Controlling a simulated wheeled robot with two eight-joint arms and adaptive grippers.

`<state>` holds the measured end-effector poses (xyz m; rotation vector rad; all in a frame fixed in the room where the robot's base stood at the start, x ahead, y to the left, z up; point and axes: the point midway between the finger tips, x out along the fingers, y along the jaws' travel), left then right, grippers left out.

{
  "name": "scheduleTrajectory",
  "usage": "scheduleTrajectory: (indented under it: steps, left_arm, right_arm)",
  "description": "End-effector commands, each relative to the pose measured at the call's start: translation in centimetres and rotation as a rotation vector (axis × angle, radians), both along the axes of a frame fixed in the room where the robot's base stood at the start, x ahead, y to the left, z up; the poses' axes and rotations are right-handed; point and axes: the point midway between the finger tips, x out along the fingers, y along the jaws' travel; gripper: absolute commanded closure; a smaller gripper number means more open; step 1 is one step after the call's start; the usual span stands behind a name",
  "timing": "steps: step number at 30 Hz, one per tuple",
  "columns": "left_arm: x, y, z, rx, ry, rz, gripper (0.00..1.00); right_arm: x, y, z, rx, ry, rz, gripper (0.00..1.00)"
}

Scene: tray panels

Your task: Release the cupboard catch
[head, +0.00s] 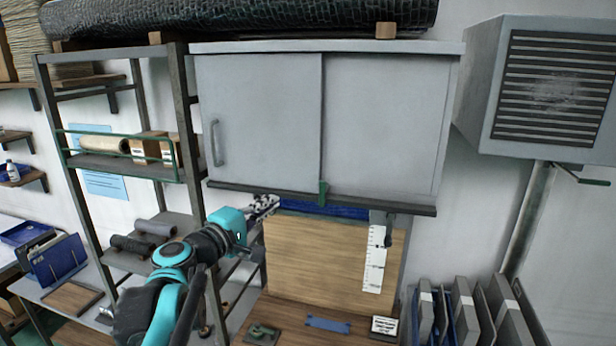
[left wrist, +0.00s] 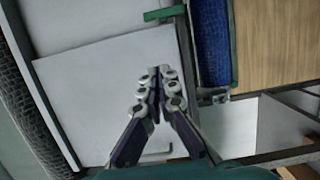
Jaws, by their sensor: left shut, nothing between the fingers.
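A grey wall cupboard (head: 255,110) with two sliding doors hangs in the middle of the head view. A small green catch (head: 323,192) sits on its dark lower rail, where the doors meet. In the left wrist view the green catch (left wrist: 164,13) shows at the top, beyond the fingertips. My left gripper (head: 274,200) is shut and empty, just below the cupboard's lower edge and left of the catch, apart from it. Its closed fingers (left wrist: 158,72) point toward the catch in the left wrist view. My right gripper is not in view.
A bar handle (head: 216,143) is on the left door. A wooden board (head: 330,255) and white scale (head: 375,260) stand below the cupboard. A dark shelf rack (head: 190,110) stands left; a grey louvred box (head: 545,90) juts out at right. Upright panels (head: 480,310) stand lower right.

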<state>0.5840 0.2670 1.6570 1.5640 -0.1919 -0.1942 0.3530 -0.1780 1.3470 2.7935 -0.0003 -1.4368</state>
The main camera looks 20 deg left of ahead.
Motion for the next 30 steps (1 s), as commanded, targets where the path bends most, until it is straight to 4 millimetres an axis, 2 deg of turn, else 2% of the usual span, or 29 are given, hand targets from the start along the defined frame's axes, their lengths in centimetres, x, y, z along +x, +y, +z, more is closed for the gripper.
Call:
scheduleTrajectory:
  steps: [10, 14, 17, 28, 29, 30]
  left_arm:
    - [0.1, 0.1, 0.1, -0.003, -0.001, 0.001, 1.00]
    - [0.8, -0.1, 0.1, -0.002, -0.001, -0.001, 1.00]
    - [2.1, -0.5, 0.2, -0.002, -0.001, -0.001, 1.00]
    - [9.6, -2.4, 0.2, -0.002, -0.001, -0.002, 1.00]
    - [10.1, -2.5, 0.2, -0.002, -0.001, -0.001, 1.00]
    - [9.8, -3.5, 0.3, -0.002, -0.001, -0.004, 1.00]
  right_arm:
    - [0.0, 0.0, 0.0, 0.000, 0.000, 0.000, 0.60]
    - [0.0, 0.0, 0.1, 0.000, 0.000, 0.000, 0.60]
    - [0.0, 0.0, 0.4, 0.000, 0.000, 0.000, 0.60]
    - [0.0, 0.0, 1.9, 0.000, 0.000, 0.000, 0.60]
    - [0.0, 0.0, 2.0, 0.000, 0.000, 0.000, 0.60]
    - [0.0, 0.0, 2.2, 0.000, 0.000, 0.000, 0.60]
